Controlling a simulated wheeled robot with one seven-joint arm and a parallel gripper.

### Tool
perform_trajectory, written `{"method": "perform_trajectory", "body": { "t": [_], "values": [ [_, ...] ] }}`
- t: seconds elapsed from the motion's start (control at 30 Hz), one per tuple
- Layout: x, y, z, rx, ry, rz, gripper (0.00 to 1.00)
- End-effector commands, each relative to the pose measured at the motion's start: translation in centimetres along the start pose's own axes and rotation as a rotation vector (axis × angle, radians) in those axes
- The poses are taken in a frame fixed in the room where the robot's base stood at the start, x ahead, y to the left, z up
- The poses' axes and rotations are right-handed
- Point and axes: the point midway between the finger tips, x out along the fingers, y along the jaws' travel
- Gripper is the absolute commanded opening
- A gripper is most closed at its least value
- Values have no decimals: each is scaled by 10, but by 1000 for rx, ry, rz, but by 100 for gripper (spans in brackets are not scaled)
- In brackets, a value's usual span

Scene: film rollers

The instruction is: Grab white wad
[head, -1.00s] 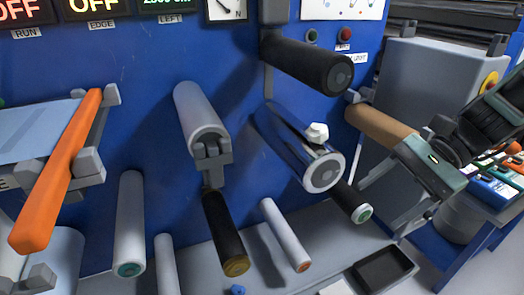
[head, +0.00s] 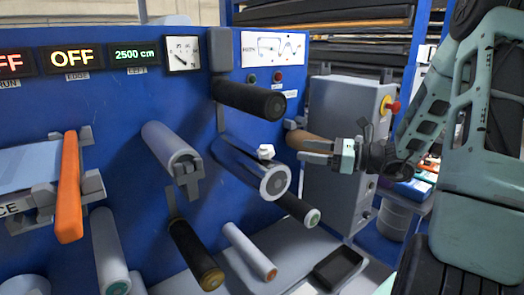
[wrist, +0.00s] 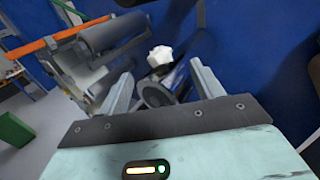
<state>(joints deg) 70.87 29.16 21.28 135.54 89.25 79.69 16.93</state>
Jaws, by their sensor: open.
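The white wad (head: 266,152) is a small crumpled lump resting on top of the shiny metal roller (head: 240,165), close to its near end. It also shows in the wrist view (wrist: 160,56), beyond and between my finger tips. My gripper (head: 304,152) is open and empty. In the head view it is to the right of the wad, at about the same height, with its fingers pointing left toward it. A gap shows between the fingers and the wad.
A black roller (head: 250,99) juts out just above the wad. A brown roller (head: 310,141) is behind my gripper. A grey cabinet (head: 340,200) with a red button stands to the right. A black tray (head: 338,266) lies on the ledge.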

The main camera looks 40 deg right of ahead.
Motion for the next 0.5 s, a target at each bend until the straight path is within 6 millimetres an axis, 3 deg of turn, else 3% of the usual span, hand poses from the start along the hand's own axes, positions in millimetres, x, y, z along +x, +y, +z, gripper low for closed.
{"method": "perform_trajectory", "body": {
  "t": [0.23,0.5],
  "values": [
    [51,2,2,1,1,5,66],
    [73,1,1,-1,1,3,66]
  ]
}}
